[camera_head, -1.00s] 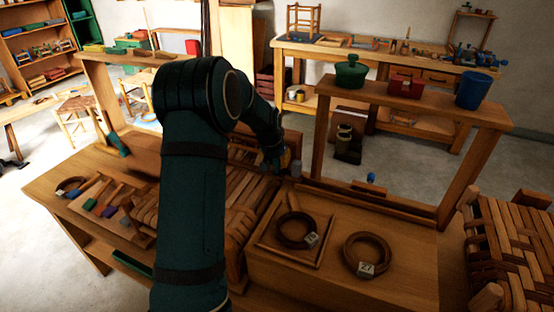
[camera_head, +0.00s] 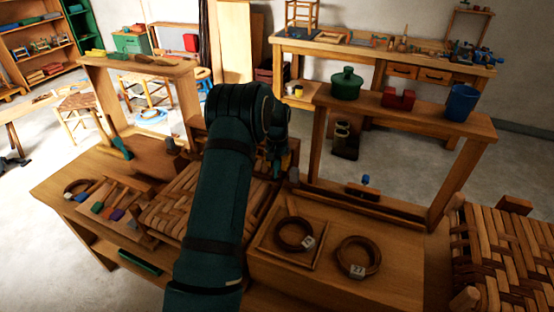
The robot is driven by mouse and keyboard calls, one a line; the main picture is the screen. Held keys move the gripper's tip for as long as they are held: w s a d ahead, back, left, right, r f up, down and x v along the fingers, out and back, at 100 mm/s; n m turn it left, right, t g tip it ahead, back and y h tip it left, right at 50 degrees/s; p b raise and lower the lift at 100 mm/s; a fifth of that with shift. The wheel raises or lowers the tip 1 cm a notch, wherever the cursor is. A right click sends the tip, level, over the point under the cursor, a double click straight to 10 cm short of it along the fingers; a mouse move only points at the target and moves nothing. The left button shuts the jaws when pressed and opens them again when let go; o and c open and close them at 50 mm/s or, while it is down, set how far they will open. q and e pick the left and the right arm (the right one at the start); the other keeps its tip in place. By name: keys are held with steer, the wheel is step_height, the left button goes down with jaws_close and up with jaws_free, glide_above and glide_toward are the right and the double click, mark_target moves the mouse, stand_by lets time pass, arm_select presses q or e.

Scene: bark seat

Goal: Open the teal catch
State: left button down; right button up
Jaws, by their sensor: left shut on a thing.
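My left arm comes in from the lower left and is bent at the elbow. My left gripper (camera_head: 277,163) points down at the back of the bench, just left of the right-hand wooden frame. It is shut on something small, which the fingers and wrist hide. A teal piece (camera_head: 121,147), which looks like the catch, leans at the foot of the left upright, far from the gripper. Whether it is open I cannot tell. A woven bark seat (camera_head: 165,213) lies on the bench, partly behind my arm. My right gripper is not in view.
A wooden tray (camera_head: 262,243) holds a dark coil, and another coil (camera_head: 357,257) lies beside it. A green pot (camera_head: 346,83), red block (camera_head: 398,99) and blue cup (camera_head: 461,103) stand on the right frame's shelf. A woven seat (camera_head: 505,255) is at right.

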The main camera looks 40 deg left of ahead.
arm_select(q)
steer(key=c, duration=0.7)
jaws_free()
steer(key=shift+w+f, duration=0.1)
